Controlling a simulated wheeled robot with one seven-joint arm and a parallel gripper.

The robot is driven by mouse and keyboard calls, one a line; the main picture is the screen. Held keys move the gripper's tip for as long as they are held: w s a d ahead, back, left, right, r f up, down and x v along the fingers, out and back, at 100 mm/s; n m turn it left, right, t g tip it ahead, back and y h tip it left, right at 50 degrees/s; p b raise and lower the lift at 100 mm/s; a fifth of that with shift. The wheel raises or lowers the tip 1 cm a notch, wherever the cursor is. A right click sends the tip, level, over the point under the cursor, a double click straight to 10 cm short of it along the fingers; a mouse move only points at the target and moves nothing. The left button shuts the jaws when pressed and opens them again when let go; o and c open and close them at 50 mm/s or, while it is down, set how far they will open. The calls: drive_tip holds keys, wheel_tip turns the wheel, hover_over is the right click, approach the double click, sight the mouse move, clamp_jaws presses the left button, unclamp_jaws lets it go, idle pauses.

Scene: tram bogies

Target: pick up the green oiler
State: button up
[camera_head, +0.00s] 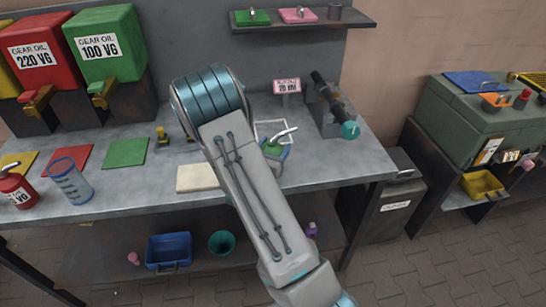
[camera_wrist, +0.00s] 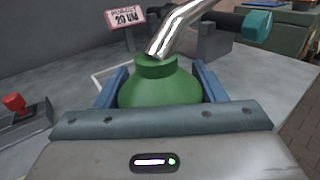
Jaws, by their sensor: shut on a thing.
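The green oiler (camera_wrist: 158,88) has a rounded green body, a collar and a bent silver spout. In the wrist view it sits between the two blue fingers of my gripper (camera_wrist: 160,92), one on each side of its body. My gripper is shut on it.
A white square frame (camera_head: 271,124) lies near the oiler. A pink "20 Nm" sign (camera_head: 287,86) and a grey fixture with a teal-ended tool (camera_head: 350,129) stand at the right. A red oiler (camera_head: 14,188), a clear measuring jug (camera_head: 71,182) and coloured mats are at the left.

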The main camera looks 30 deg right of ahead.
drive_tip(key=shift+r, duration=0.1)
drive_tip(key=shift+r+p, duration=0.6)
drive_tip(key=shift+r, duration=0.2)
drive_tip(key=r, duration=0.1)
drive_tip(key=r+p, duration=0.2)
drive_tip(key=shift+s+d+r, duration=0.1)
drive_tip(key=shift+s+d, duration=0.05)
drive_tip(key=shift+s, duration=0.1)
drive_tip(key=s+d+r+p, duration=0.4)
drive_tip(key=s+r+p, duration=0.2)
drive_tip(key=s, duration=0.2)
drive_tip(key=shift+s+d+p, duration=0.25)
drive_tip(key=shift+p, duration=0.1)
drive_tip(key=p, duration=0.1)
drive_tip(key=s+p, duration=0.1)
drive_tip(key=p, duration=0.1)
drive_tip(key=shift+d+r, duration=0.15)
drive_tip(key=shift+d, duration=0.1)
